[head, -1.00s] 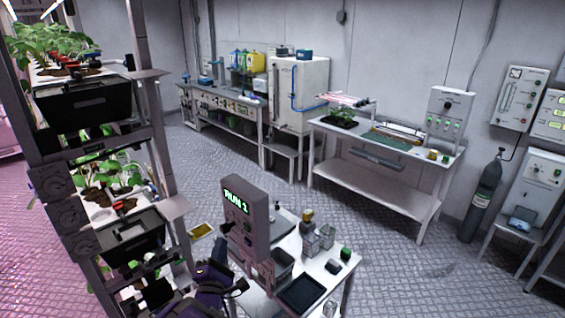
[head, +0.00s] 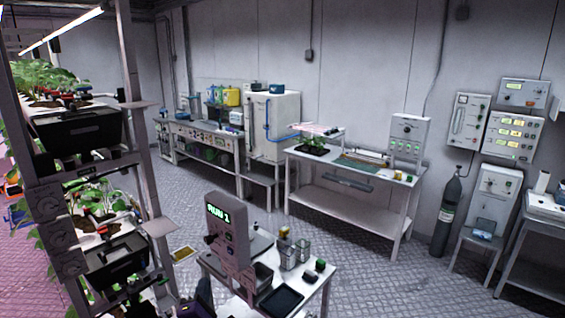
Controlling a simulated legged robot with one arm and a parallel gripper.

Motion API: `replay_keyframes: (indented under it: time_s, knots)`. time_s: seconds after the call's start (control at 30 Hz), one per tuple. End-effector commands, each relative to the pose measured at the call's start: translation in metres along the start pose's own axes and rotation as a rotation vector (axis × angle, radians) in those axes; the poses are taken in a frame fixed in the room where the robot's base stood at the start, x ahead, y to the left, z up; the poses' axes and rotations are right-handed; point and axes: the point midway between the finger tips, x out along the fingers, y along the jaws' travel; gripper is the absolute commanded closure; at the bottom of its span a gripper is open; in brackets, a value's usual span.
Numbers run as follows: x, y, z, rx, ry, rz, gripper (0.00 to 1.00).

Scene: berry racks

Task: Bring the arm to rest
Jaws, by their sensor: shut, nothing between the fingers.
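Only a dark piece of my arm (head: 203,297) shows at the bottom edge of the head view, left of the small white table. My gripper itself cannot be made out in this frame. The arm piece is low, in front of the grey control box (head: 227,232) with the green "RUN 1" display. I cannot tell whether it touches anything.
A plant rack (head: 150,190) with black trays and berry plants stands close on the left. The small white table (head: 318,285) in front carries a black tray (head: 281,300) and small containers. A white bench (head: 345,210) and gas cylinder (head: 446,215) stand behind. Open floor (head: 385,285) lies right.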

Motion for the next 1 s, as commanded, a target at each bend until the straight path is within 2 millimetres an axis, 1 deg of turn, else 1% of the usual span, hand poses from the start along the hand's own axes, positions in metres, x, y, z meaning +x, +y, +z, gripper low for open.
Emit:
replay_keyframes:
  time_s: [0.17,0.33,0.47,0.53,0.67,0.77,0.87,0.9,0.97,1.0]
  knots:
    - [0.007,-0.009,0.016,0.142,0.041,-0.095,1.00]
    - [0.012,-0.023,0.034,0.323,0.086,-0.232,1.00]
    - [0.004,-0.039,0.056,0.521,0.116,-0.397,1.00]
    - [-0.007,-0.047,0.069,0.635,0.123,-0.502,1.00]
    - [-0.036,-0.063,0.095,0.830,0.106,-0.703,1.00]
    - [-0.066,-0.073,0.117,0.962,0.064,-0.857,1.00]
    - [-0.104,-0.084,0.140,1.078,-0.008,-1.013,1.00]
    - [-0.121,-0.088,0.149,1.119,-0.046,-1.076,1.00]
    - [-0.149,-0.095,0.163,1.175,-0.112,-1.168,1.00]
    - [-0.168,-0.099,0.173,1.210,-0.162,-1.226,1.00]
